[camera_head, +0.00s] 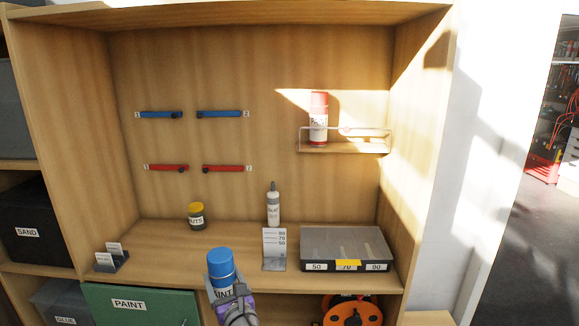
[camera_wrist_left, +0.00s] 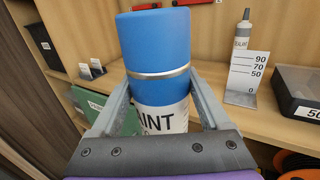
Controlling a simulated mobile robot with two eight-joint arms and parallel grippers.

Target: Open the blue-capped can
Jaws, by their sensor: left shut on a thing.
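The blue-capped can (camera_head: 221,270) has a white label reading "PAINT" and a blue cap on top. It is upright in front of the workbench, at the lower middle of the head view. My left gripper (camera_head: 232,294) is shut on the can, gripping it around the label below the cap. In the left wrist view the can (camera_wrist_left: 157,60) stands between the two fingers (camera_wrist_left: 160,112), with a silver band below the blue cap. The cap is on the can. The can's lower part is hidden by my gripper. My right gripper is not in view.
On the bench are a yellow-lidded jar (camera_head: 196,216), a white bottle (camera_head: 273,208), a height gauge (camera_head: 274,250) and a grey case (camera_head: 346,244). A green PAINT drawer (camera_head: 140,306) is below.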

